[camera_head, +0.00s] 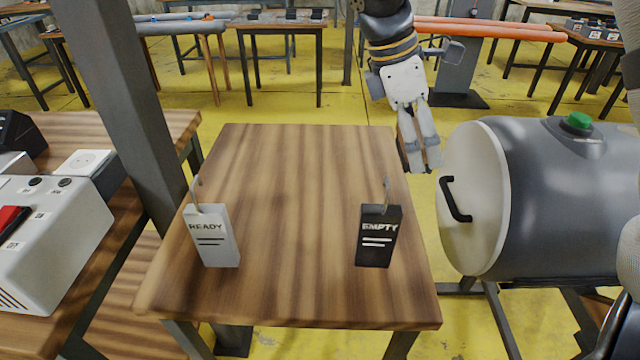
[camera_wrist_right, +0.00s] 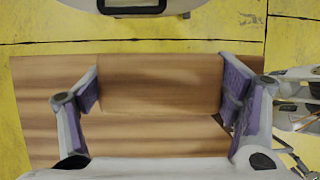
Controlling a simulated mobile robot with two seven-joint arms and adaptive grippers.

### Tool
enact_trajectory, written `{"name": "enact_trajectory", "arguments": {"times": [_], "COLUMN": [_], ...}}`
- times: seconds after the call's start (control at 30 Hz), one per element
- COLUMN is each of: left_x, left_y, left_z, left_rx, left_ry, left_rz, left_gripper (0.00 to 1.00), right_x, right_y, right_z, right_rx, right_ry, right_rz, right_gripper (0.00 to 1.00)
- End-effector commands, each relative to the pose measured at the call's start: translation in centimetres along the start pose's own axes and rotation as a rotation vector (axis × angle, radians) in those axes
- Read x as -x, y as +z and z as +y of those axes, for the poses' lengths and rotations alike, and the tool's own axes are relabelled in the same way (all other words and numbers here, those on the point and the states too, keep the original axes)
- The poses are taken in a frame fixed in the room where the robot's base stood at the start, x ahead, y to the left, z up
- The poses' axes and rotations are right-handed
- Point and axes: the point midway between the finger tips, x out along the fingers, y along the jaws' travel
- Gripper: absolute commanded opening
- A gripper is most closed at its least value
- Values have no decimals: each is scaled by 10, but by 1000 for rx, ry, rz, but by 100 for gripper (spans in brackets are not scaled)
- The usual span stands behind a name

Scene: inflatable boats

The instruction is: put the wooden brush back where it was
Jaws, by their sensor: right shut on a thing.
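My right gripper (camera_head: 420,168) hangs by the far right corner of the small wooden table (camera_head: 290,150), in the gap beside the grey drum. In the right wrist view its two purple-padded fingers (camera_wrist_right: 165,95) are shut on the wooden brush (camera_wrist_right: 160,82), a plain brown block spanning between them. The brush appears over the brown tabletop (camera_wrist_right: 40,120); the height between them is hard to judge. In the head view the brush is mostly hidden by the fingers. My left gripper is not in view.
On the table stand a white READY tag (camera_head: 211,240) and a black EMPTY tag (camera_head: 378,240), both with hooks. A grey drum (camera_head: 540,190) with a black handle stands close on the right. A post (camera_head: 125,110) rises at the left. The table's middle is clear.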

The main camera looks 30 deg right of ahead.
Motion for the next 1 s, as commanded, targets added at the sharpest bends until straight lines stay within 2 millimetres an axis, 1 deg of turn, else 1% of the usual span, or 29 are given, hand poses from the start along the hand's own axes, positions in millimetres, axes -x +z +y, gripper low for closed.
{"name": "enact_trajectory", "arguments": {"times": [0.03,0.07,0.1,0.27,0.3,0.4,0.5,0.6,0.7,0.8,0.83,1.0], "left_x": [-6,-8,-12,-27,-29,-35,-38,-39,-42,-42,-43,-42], "left_y": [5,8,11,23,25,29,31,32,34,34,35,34], "left_z": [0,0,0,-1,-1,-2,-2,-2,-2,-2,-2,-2], "left_rx": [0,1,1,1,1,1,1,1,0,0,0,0], "left_ry": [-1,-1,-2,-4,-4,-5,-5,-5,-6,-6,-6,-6], "left_rz": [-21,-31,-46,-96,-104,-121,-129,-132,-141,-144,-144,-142], "left_gripper": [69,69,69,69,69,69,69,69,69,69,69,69], "right_x": [-5,-7,-9,-14,-19,-32,-37,-40,-50,-68,-70,-70], "right_y": [-14,-23,-38,-94,-106,-130,-144,-151,-162,-168,-170,-170], "right_z": [3,5,9,21,22,26,29,30,32,31,31,32], "right_rx": [6,7,9,9,8,6,4,2,3,3,2,1], "right_ry": [-7,-9,-9,-12,-14,-12,-8,-6,-7,-6,-5,-1], "right_rz": [-7,-8,-10,-11,-11,-10,-6,-3,-5,-4,-4,-1], "right_gripper": [57,57,57,57,57,57,57,57,57,57,57,57]}}
